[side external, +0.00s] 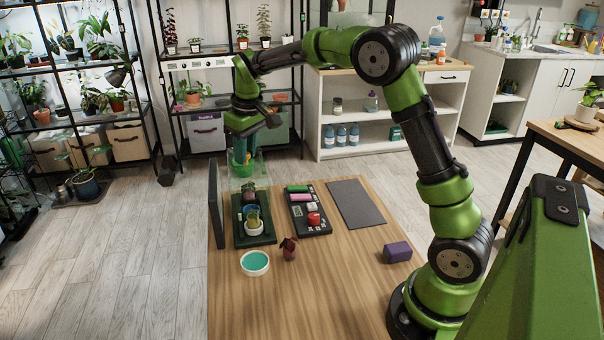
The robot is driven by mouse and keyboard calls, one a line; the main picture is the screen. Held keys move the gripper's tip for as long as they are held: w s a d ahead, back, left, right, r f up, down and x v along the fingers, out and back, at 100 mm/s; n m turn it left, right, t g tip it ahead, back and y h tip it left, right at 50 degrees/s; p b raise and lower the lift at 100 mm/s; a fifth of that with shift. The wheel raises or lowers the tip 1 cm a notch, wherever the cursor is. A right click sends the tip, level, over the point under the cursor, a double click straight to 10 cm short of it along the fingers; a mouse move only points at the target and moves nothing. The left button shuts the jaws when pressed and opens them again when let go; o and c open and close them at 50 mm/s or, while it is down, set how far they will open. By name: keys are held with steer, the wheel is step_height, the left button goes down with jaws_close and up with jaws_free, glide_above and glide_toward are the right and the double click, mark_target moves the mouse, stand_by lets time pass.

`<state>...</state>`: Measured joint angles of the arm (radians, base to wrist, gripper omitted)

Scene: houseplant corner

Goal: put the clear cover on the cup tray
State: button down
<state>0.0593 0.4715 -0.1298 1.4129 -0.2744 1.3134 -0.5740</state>
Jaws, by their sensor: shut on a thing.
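My gripper (243,166) is at the far left end of the wooden table, pointing down. It is shut on the clear cover (262,170), a see-through box that shows faintly around and below the fingers. The cup tray (264,239) is dark green and lies on the table, with small cups (252,222) and a dark item on it. The cover is at the tray's far end in the picture. I cannot tell how far its lower edge is above the tray or whether they touch.
A dark upright panel (215,205) stands left of the cup tray. A black tray (322,229) with coloured items lies to its right, then a grey mat (356,203). A white-rimmed teal dish (255,263), a dark red item (289,248) and a purple block (397,252) are nearer.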

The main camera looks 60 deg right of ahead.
mark_target(248, 165)
steer(key=shift+f, duration=3.5)
steer(key=shift+c, duration=1.8)
jaws_free()
steer(key=shift+r, duration=3.5)
